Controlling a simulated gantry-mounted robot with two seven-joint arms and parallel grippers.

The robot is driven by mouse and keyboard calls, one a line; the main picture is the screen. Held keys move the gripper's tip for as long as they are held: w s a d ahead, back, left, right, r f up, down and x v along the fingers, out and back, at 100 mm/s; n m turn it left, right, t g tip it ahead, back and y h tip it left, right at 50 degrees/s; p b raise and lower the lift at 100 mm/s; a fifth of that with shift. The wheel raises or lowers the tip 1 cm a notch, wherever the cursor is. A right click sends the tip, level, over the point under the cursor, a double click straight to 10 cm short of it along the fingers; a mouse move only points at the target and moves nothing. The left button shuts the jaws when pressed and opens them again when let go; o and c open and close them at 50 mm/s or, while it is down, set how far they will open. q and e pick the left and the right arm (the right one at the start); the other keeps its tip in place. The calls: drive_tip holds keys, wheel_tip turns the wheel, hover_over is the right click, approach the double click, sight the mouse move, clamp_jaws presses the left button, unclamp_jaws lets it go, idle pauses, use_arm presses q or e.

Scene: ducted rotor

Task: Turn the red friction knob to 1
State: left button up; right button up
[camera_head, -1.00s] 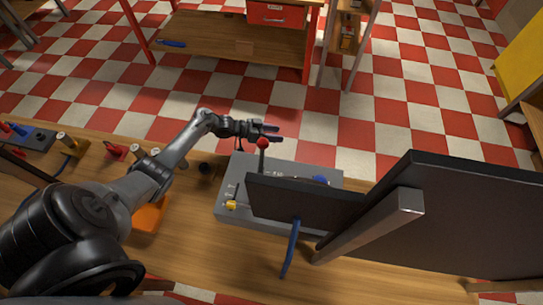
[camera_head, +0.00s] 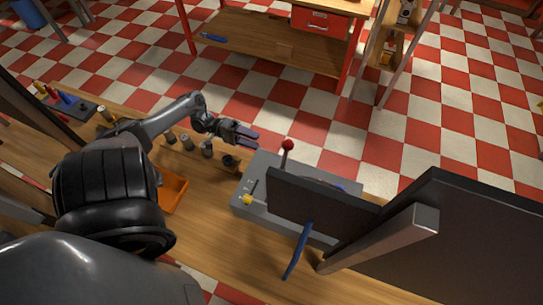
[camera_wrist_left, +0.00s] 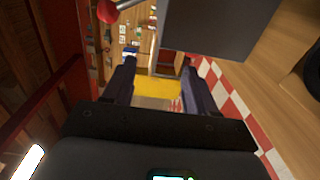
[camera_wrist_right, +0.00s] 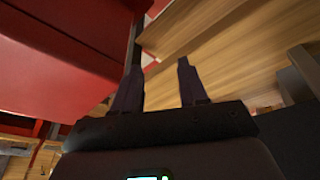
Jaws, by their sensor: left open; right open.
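A red ball-shaped knob (camera_head: 287,144) tops a thin upright rod at the back of the grey box (camera_head: 262,166); whether it is the friction knob I cannot tell. No number 1 is readable. My left gripper (camera_head: 256,140) is open and empty, left of the red ball and apart from it in the head view. The red ball also shows at the top of the left wrist view (camera_wrist_left: 107,10), ahead of the open fingers. My right gripper (camera_wrist_right: 158,75) shows only in its own wrist view, open, with nothing between its fingers.
A dark panel (camera_head: 320,203) hides much of the box. A yellow knob (camera_head: 247,200) and a blue lever (camera_head: 297,252) are near it. A large dark screen (camera_head: 470,240) blocks the right. An orange tray (camera_head: 174,190) and several small cylinders lie left on the wooden bench.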

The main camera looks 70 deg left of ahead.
use_arm(q)
wheel_tip(320, 180, down, 6)
drive_tip(key=b, duration=0.3)
drive_tip(key=shift+b, duration=0.35)
drive_tip(key=shift+w+d+r+p, duration=0.5)
drive_tip(key=shift+w+r+p, duration=0.05)
drive_tip(key=shift+p, duration=0.3)
drive_tip(key=p+x, duration=0.1)
drive_tip(key=x, duration=0.3)
drive_tip(key=shift+x, duration=1.1)
use_arm(e)
drive_tip(key=shift+d+f, duration=0.15)
drive_tip(key=shift+f, duration=0.7)
use_arm(q)
drive_tip(key=shift+f, duration=0.2)
